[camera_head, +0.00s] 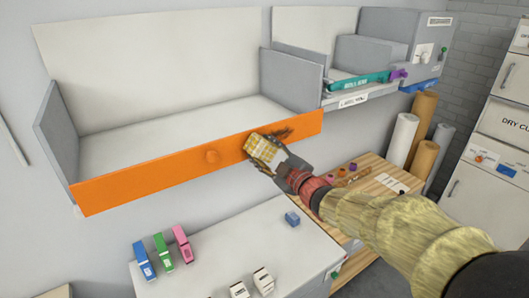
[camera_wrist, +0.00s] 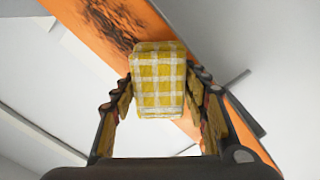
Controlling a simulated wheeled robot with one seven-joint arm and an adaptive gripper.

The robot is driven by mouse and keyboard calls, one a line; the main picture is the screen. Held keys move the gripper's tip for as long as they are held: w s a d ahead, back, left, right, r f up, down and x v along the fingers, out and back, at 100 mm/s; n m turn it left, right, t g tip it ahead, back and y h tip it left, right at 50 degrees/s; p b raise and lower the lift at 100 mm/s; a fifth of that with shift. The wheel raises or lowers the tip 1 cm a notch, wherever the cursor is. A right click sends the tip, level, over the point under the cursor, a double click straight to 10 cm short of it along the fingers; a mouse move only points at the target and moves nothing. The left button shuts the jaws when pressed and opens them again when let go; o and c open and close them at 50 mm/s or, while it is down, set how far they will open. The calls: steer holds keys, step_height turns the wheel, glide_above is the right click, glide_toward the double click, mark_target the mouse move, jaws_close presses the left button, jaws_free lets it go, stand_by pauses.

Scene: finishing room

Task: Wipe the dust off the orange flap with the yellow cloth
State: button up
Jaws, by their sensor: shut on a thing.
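My gripper (camera_head: 277,165) is shut on the yellow checked cloth (camera_head: 262,150), a folded pad, at the flap's right half. In the wrist view the cloth (camera_wrist: 158,80) sits between both fingers, in front of the orange flap (camera_wrist: 85,25). A dark patch of dust (camera_wrist: 115,25) shows on the flap beyond the cloth; in the head view part of the dust (camera_head: 284,133) shows right of the cloth. I cannot tell whether the cloth touches the flap.
Below, a grey cabinet top (camera_head: 215,250) holds blue, green and pink staplers or similar items (camera_head: 161,251), a blue block (camera_head: 292,218) and two white blocks. A wooden table (camera_head: 365,175) with small coloured pieces stands right. Upright rolls (camera_head: 403,140) stand behind it.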

mark_target(294, 131)
steer(key=shift+w+a, duration=0.15)
steer(key=shift+w, duration=0.1)
steer(key=shift+w+d, duration=0.55)
steer(key=shift+d, duration=0.35)
steer(key=shift+w+d, duration=0.55)
steer(key=shift+d, duration=0.3)
steer(key=shift+w+d, duration=1.05)
steer(key=shift+d, duration=0.45)
steer(key=shift+w+d, duration=1)
steer(key=shift+d, duration=0.45)
steer(key=shift+w+d, duration=1.05)
steer(key=shift+d, duration=0.45)
steer(key=shift+w+d, duration=0.15)
steer(key=shift+d, duration=0.05)
steer(key=shift+s+a+b, duration=1.3)
steer(key=shift+a+b, duration=0.1)
steer(key=shift+a, duration=0.55)
steer(key=shift+s+a+b, duration=1.35)
steer(key=shift+a, duration=0.65)
steer(key=shift+s+a+b, duration=1.3)
steer(key=shift+a+b, duration=0.1)
steer(key=shift+a, duration=0.55)
steer(key=shift+s+a+b, duration=0.35)
steer(key=shift+a, duration=0.2)
